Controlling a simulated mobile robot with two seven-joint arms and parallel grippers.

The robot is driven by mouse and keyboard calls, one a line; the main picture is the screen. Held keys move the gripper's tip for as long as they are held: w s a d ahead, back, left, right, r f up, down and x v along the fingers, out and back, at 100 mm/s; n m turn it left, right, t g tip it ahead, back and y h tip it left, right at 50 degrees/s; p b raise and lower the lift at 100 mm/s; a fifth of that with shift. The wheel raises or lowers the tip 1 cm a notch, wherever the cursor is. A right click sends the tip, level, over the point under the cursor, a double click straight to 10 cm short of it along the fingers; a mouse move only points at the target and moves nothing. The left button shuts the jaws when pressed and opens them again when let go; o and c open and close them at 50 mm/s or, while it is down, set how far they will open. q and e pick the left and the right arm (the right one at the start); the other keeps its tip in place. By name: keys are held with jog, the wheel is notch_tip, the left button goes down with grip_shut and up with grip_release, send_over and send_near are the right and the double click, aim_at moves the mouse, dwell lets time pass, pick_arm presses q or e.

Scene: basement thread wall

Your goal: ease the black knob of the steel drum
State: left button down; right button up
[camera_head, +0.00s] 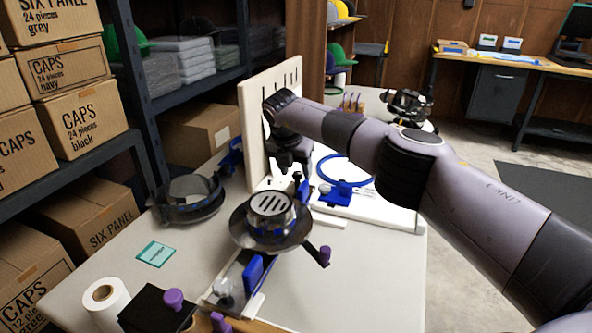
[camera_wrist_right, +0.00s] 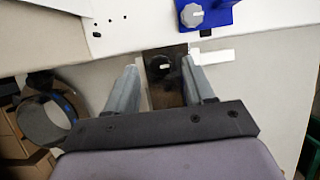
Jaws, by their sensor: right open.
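The steel drum (camera_head: 270,207), with a slotted top, sits in a wide dark dish on the worktable. My right gripper (camera_head: 294,170) is just behind it, in front of the pale upright board, pointing down. In the right wrist view my right gripper (camera_wrist_right: 163,88) is open, with one finger on each side of a black knob (camera_wrist_right: 165,66) with a small white mark. The knob sits on a dark strip; I cannot tell whether the fingers touch it. In the head view the knob is hard to make out beside the fingers. My left gripper is out of view.
A pale upright board (camera_head: 255,125) stands close to my right gripper. A blue bracket with a grey knob (camera_wrist_right: 190,15) is just beyond the fingers. A dark hoop (camera_head: 188,200) lies left of the drum. The table's front right is clear.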

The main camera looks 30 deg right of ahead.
jog(key=shift+w+d+f, duration=0.1)
jog(key=shift+f, duration=0.2)
grip_shut()
